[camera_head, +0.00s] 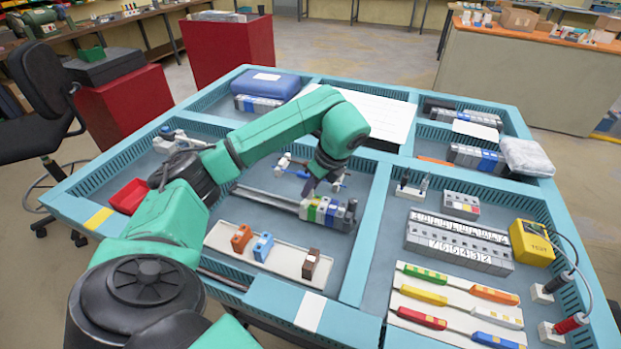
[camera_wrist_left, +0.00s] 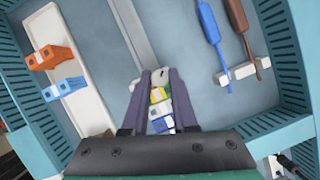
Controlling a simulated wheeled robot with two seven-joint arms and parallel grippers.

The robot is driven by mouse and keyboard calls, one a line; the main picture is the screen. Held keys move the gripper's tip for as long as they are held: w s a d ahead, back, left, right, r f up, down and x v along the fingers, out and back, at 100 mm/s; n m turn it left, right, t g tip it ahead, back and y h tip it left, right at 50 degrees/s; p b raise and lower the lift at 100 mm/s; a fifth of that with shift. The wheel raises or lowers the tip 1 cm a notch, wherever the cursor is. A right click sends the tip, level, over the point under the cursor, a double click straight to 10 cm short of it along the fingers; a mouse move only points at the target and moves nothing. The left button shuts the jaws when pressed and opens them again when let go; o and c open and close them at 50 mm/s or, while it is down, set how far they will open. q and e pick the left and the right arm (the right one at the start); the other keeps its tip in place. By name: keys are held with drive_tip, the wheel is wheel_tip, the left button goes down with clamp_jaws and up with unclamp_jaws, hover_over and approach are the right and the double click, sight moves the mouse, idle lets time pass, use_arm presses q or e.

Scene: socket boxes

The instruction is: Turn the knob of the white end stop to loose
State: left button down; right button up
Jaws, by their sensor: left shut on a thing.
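The white end stop (camera_head: 304,207) sits on the metal rail (camera_head: 262,194) in the middle compartment, at the left end of a row of terminal blocks (camera_head: 330,213) in green, yellow, blue and grey. My left gripper (camera_head: 313,186) reaches down over it from the left. In the left wrist view the left gripper (camera_wrist_left: 159,74) has its fingers on both sides of the white end stop (camera_wrist_left: 152,87), shut on it. The knob's dark mark (camera_wrist_left: 156,86) shows between the fingertips, but I cannot tell its setting. My right gripper is out of view.
A white tray (camera_head: 225,236) with orange, blue and brown blocks lies in front of the rail. Blue and brown screwdrivers (camera_wrist_left: 214,35) rest on a white holder in the left wrist view. A yellow tester (camera_head: 531,243) stands at right. Teal walls divide the table.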

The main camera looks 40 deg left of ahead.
use_arm(q)
drive_tip(key=n+g+p, duration=0.1)
drive_tip(key=n, duration=0.1)
drive_tip(key=n+p, duration=0.2)
drive_tip(key=shift+w+r+n+g, duration=0.2)
drive_tip(key=shift+n+g, duration=0.1)
drive_tip(key=shift+g, duration=0.1)
drive_tip(key=n+g+h+p, duration=0.1)
drive_tip(key=n+p, duration=0.1)
drive_tip(key=n, duration=0.2)
drive_tip(key=shift+a+f, duration=0.1)
drive_tip(key=shift+f, duration=0.05)
drive_tip(key=shift+h, duration=0.3)
drive_tip(key=c, duration=1)
unclamp_jaws()
drive_tip(key=p+v, duration=0.1)
drive_tip(key=v, duration=0.3)
drive_tip(key=p+v, duration=0.2)
drive_tip(key=v, duration=0.3)
drive_tip(key=p+v, duration=0.2)
drive_tip(key=v, duration=0.3)
drive_tip(key=shift+w, duration=0.4)
